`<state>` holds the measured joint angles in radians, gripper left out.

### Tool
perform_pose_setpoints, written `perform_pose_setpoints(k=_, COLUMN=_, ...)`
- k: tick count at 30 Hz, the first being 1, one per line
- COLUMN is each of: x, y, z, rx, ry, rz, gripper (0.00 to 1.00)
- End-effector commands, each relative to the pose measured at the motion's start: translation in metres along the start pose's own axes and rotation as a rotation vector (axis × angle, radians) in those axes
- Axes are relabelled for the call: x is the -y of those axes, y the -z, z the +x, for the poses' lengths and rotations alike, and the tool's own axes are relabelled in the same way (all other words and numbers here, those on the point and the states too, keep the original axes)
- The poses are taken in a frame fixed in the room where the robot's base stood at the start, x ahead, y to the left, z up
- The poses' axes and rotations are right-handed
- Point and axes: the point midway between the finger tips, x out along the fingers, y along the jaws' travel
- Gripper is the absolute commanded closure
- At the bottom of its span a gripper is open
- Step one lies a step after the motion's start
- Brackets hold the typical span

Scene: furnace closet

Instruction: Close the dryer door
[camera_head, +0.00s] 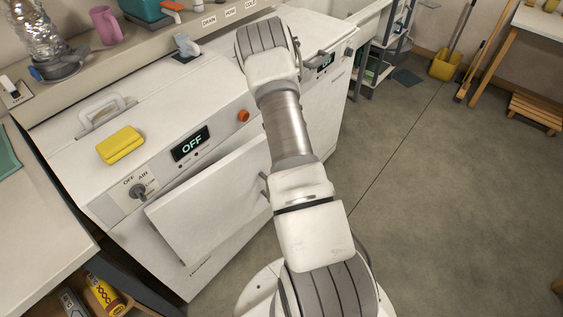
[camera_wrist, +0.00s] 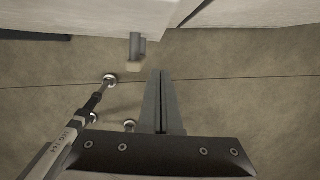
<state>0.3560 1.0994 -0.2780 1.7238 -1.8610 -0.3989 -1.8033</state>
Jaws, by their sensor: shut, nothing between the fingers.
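The white dryer (camera_head: 100,185) stands at the left of the head view, with a dark display reading OFF and a knob (camera_head: 139,191) marked OFF and AIR. Its flat white door (camera_head: 208,205) stands out from the front, partly open. A small grey handle (camera_head: 263,186) shows near the door's right edge, beside my arm. In the head view my gripper is hidden behind my arm. In the wrist view my gripper (camera_wrist: 161,75) is shut and empty over the floor. A grey handle-like piece (camera_wrist: 138,46) hangs just ahead and left of the fingertips, apart from them.
A yellow sponge (camera_head: 120,144) lies on the dryer top. A second white machine (camera_head: 322,110) stands to its right, partly behind my arm. The grey floor (camera_head: 450,200) at right is clear.

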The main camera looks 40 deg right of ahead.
Motion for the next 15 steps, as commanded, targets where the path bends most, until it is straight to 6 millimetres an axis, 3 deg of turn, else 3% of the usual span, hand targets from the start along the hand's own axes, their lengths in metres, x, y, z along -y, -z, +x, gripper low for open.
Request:
perform_pose_setpoints(k=1, x=0.001, y=-0.003, z=-0.018, rx=0.005, ry=0.003, rz=-0.001, gripper=1.00)
perform_pose_setpoints(k=6, x=0.000, y=-0.002, z=-0.054, rx=0.004, ry=0.002, rz=-0.001, gripper=1.00)
perform_pose_setpoints(k=15, x=0.000, y=-0.001, z=-0.095, rx=0.002, ry=0.000, rz=0.000, gripper=1.00)
